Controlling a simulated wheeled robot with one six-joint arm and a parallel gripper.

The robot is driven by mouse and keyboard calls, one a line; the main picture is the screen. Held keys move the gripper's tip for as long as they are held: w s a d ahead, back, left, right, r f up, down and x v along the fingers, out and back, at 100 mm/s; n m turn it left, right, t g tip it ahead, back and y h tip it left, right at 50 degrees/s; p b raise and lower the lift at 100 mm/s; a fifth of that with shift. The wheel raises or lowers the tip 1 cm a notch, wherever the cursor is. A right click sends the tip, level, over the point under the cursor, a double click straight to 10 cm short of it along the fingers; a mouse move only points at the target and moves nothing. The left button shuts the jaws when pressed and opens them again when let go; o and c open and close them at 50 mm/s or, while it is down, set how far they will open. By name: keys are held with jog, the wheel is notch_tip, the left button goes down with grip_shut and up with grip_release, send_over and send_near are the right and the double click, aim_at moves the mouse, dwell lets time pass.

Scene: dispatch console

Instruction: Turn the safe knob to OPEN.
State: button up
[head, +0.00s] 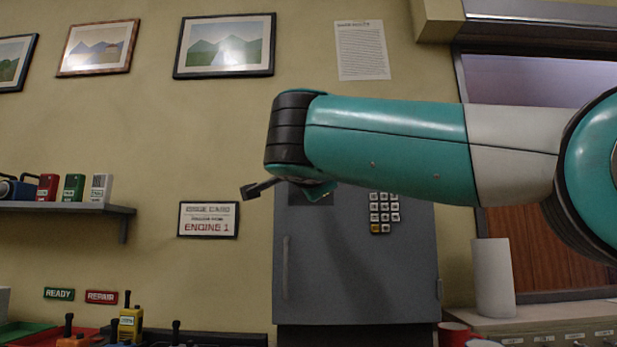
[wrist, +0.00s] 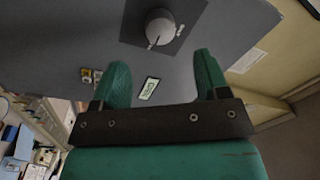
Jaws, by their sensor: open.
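The grey safe (head: 350,285) is on the wall in the head view, its door closed, with a vertical handle at its left and a keypad (head: 384,212) at its upper right. In the wrist view the round grey knob (wrist: 160,27) sits on a dark square plate (wrist: 133,22), with a small white label (wrist: 149,89) apart from it. The knob has a pointer line, but its markings are too small to read. My gripper (wrist: 161,66) is open and empty, its fingers short of the knob and not touching it. In the head view my arm hides the knob.
A shelf (head: 70,208) with small coloured boxes is at the left. Radios, including a yellow one (head: 131,325), stand below. A white paper roll (head: 493,278) stands on the counter at the right. The wall left of the safe carries an ENGINE 1 card (head: 208,219).

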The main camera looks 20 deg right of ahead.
jog(key=b+v, duration=0.1)
jog(key=v, duration=0.8)
jog(key=shift+s, duration=0.35)
jog(key=shift+a, duration=0.1)
notch_tip(320, 180, down, 22)
jog(key=a+n+g+y, duration=0.1)
jog(key=n+g+y, duration=0.6)
jog(key=n, duration=0.6)
jog(key=s+f+n+g+y, duration=0.2)
jog(key=s+f+n+g, duration=0.3)
jog(key=f, duration=0.6)
jog(key=s+d+f+n+g, duration=0.1)
jog(key=s+f+n+g, duration=0.2)
jog(key=s, duration=0.5)
jog(key=s+d+f+n+g, duration=0.1)
jog(key=s+f+g, duration=0.1)
jog(key=s+f, duration=0.5)
notch_tip(320, 180, up, 18)
jog(key=s+y+p, duration=0.1)
jog(key=s+p, duration=0.1)
jog(key=p, duration=1.5)
jog(key=shift+s+g, duration=0.35)
jog(key=shift+g, duration=0.05)
